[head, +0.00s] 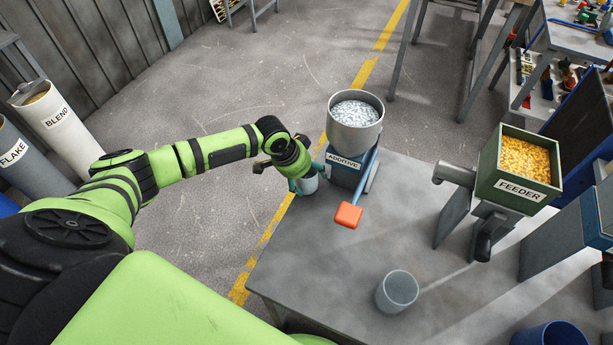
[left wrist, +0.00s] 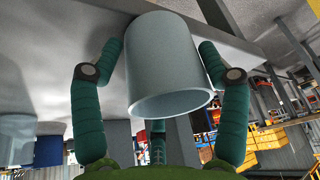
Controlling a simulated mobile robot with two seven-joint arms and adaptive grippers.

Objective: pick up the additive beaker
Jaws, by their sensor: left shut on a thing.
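The additive beaker (head: 309,185) is a plain light grey cup at the table's far left edge, beside the additive dispenser (head: 344,172). My left gripper (head: 303,176) is shut on it, and the hand partly hides it in the head view. In the left wrist view the beaker (left wrist: 168,65) fills the middle, its open rim towards the camera. The teal fingers of the left gripper (left wrist: 162,48) flank it on both sides, with a third finger behind. I cannot tell whether the beaker touches the table. My right gripper is not in view.
The dispenser's round hopper holds pale grains, and its orange-ended lever (head: 348,215) juts over the grey table (head: 330,265). Another grey cup (head: 397,291) stands at the front. A green feeder (head: 516,170) stands to the right. The table's middle is clear.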

